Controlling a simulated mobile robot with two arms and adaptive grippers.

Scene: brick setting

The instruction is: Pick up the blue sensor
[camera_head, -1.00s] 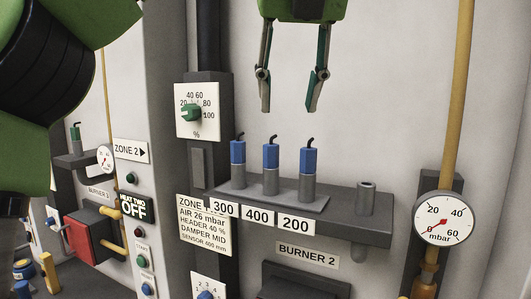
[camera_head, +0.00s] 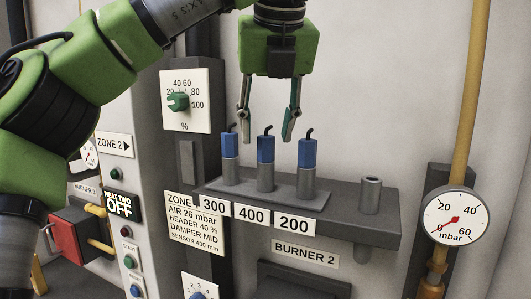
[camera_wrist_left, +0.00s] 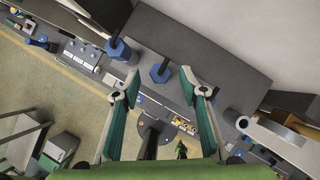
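Three blue-topped sensors with grey lower bodies stand upright in a row on a grey shelf (camera_head: 345,207). The left sensor (camera_head: 230,147) is above the label 300, the middle sensor (camera_head: 265,150) above 400, and the right sensor (camera_head: 308,153) above 200. My left gripper (camera_head: 267,138) is open and points down, its fingertips around the height of the middle sensor's top. In the left wrist view a blue hexagonal top (camera_wrist_left: 160,72) shows between the spread fingers, with another blue top (camera_wrist_left: 118,48) to the left. My right gripper is not in view.
An empty grey socket (camera_head: 370,195) stands at the shelf's right end. A pressure gauge (camera_head: 456,218) and a yellow pipe (camera_head: 462,95) are farther right. A dial plate (camera_head: 186,101) and a zone card reading sensor 400 mm (camera_head: 195,222) are on the left.

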